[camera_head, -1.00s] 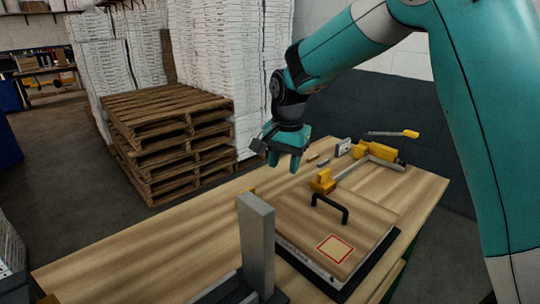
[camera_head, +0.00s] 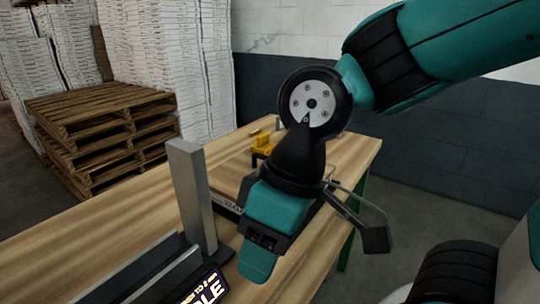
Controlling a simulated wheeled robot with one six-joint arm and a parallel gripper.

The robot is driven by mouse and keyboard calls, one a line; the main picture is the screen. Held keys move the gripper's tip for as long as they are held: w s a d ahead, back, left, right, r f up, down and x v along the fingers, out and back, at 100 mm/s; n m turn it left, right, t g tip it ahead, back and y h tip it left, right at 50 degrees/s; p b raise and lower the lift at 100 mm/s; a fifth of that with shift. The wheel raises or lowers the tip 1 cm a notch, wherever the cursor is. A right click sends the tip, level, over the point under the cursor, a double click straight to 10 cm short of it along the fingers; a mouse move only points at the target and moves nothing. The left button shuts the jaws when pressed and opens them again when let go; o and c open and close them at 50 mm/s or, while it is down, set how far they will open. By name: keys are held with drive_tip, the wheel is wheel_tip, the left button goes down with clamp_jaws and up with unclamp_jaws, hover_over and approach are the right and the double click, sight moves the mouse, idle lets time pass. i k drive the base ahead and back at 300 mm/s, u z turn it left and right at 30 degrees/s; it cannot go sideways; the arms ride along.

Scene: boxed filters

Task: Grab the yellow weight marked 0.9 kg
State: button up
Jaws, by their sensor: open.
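A yellow block-like thing (camera_head: 263,146) stands on the wooden table behind my gripper, partly covered by my arm. I cannot read any marking on it, so I cannot tell whether it is the 0.9 kg weight. My gripper (camera_head: 260,256) is in the middle of the view, pointing down over the front right of the table, with its teal finger parts low in front. It is open, and nothing shows between its fingers. My wrist and gripper hide much of the tabletop behind them.
A grey upright post (camera_head: 191,195) stands on a dark base left of my gripper. The wooden table (camera_head: 105,262) is clear at left. Wooden pallets (camera_head: 95,130) stand beyond it.

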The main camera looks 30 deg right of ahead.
sight(262, 145)
drive_tip(key=k, duration=1.05)
drive_tip(key=z, duration=0.6)
drive_tip(key=i, duration=0.65)
drive_tip(key=z, duration=0.7)
drive_tip(key=i, duration=0.8)
drive_tip(key=u, duration=0.7)
drive_tip(key=i, duration=0.9)
drive_tip(key=u, duration=0.75)
